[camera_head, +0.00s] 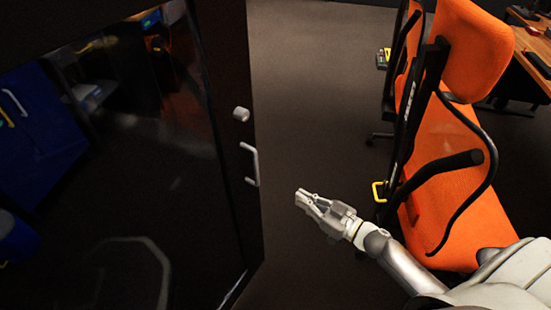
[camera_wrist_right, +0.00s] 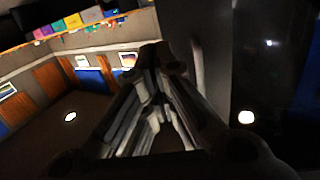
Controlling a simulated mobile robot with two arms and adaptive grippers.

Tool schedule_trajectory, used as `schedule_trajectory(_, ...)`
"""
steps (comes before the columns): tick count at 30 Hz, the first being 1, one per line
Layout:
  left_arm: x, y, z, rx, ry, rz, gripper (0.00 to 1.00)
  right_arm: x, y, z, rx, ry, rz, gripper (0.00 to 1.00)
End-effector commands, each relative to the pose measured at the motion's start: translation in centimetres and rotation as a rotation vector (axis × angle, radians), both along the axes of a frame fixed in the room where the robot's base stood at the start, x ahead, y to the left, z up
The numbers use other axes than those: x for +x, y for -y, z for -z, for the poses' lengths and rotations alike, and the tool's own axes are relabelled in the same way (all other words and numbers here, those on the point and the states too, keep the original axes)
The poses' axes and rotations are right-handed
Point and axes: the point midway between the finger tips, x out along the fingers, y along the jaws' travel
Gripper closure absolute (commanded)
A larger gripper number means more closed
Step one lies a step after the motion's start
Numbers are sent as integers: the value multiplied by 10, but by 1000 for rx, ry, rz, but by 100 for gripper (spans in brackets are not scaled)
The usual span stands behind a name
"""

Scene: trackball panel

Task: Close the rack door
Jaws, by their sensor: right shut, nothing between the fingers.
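The rack door (camera_head: 180,190) is a large dark glossy panel with a black frame, filling the left of the head view. It stands swung out, and its free edge is near the picture's middle. On the frame are a round grey knob (camera_head: 241,114) and a light grey handle (camera_head: 252,164). My right gripper (camera_head: 304,198) is to the right of the handle, apart from it, shut and empty, pointing left. In the right wrist view its fingers (camera_wrist_right: 155,125) are together, with a dark panel beside them on the right. My left gripper is not in view.
Orange office chairs (camera_head: 455,190) stand close on the right, next to my right arm. A wooden desk (camera_head: 530,50) is at the upper right. The dark floor (camera_head: 310,60) between door and chairs is clear.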

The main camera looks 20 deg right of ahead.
Motion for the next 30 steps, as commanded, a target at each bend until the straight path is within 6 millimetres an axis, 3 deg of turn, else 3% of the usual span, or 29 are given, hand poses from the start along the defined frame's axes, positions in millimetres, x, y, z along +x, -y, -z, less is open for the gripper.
schedule_trajectory(1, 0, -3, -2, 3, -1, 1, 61, 0, -7, -21, 7, 30, -45, 100)
schedule_trajectory(3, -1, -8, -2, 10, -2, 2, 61, -1, -14, -39, 16, 54, -90, 100)
schedule_trajectory(6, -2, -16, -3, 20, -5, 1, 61, -1, -21, -51, 23, 69, -124, 100)
schedule_trajectory(11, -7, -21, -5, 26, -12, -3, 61, 11, -31, -54, 26, 73, -129, 100)
schedule_trajectory(24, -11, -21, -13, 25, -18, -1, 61, 80, -80, -54, 27, 72, -125, 100)
schedule_trajectory(30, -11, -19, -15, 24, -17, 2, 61, 102, -96, -53, 27, 70, -125, 100)
